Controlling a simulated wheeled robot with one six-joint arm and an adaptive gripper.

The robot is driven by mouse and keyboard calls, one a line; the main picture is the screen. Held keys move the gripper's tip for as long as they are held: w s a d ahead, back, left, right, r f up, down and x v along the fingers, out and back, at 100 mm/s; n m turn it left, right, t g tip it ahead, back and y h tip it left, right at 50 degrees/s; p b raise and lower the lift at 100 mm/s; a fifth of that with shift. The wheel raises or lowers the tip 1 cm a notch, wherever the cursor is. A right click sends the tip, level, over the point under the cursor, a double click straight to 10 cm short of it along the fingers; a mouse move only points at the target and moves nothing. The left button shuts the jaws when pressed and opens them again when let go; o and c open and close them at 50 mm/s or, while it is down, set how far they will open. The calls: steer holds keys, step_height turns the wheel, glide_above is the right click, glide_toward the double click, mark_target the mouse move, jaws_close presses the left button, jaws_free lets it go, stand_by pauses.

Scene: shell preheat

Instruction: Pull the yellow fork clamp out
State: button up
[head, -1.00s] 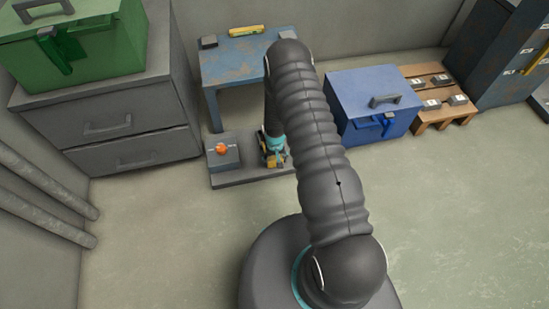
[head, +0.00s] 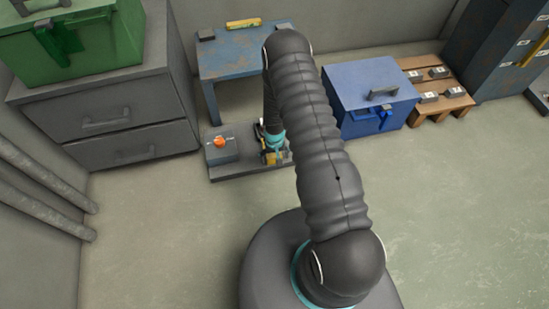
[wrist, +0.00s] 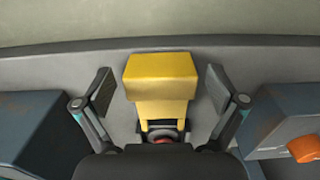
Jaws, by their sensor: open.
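The yellow fork clamp (wrist: 160,78) is in the middle of the wrist view, with a broad block head and two prongs at its lower end. The prongs straddle a dark round part (wrist: 163,137) with a bit of red, partly hidden by my gripper body. My gripper (wrist: 158,90) is open, with one finger on each side of the clamp and a gap visible on both sides. In the head view the clamp (head: 271,158) shows small beside my gripper (head: 274,146), low over the grey base plate (head: 235,172); my arm hides part of it.
A grey box (head: 222,152) with an orange knob (head: 219,142) stands left of the clamp; the knob also shows in the wrist view (wrist: 305,148). Another grey-blue block (wrist: 30,125) is at the wrist view's left. A blue table (head: 240,60) and blue chest (head: 365,92) stand behind. Floor in front is clear.

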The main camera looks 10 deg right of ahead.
step_height(320, 180, up, 11)
steer(key=shift+r, duration=0.2)
stand_by(0.6)
steer(key=shift+s, duration=0.1)
steer(key=s+g, duration=0.2)
steer(key=s, duration=0.3)
steer(key=s+r+t, duration=0.2)
steer(key=s+r, duration=0.5)
steer(key=r, duration=0.9)
steer(key=s+r+t, duration=0.3)
steer(key=s+r, duration=0.5)
steer(key=r, duration=0.8)
steer(key=s+r+t, duration=0.2)
steer(key=s+r, duration=0.5)
steer(key=r, duration=0.9)
steer(key=shift+s+r+t, duration=0.2)
steer(key=shift+s+t, duration=0.05)
steer(key=shift+t, duration=0.05)
